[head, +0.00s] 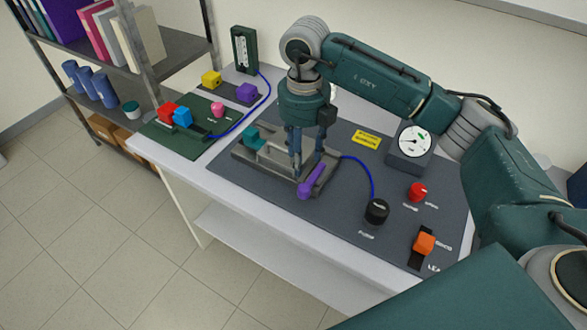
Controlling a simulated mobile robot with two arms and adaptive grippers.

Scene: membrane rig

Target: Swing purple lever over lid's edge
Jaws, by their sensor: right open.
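The purple lever (312,181) sits at the front right of a grey rig block (272,167) on the dark panel, slanting from lower left to upper right. A teal part (253,138) stands at the rig's left end. My right gripper (307,172) points down over the rig with its fingers apart, just behind and above the lever. I cannot tell whether a fingertip touches the lever. The gripper and wrist hide part of the rig, and the lid's edge is not clear. My left gripper is not in view.
The dark panel (330,225) also carries a black knob (377,211), a red knob (417,192), an orange switch (424,244) and a gauge (411,142). A green board (191,138) with coloured blocks lies left. Blue cables cross the table. A shelf stands back left.

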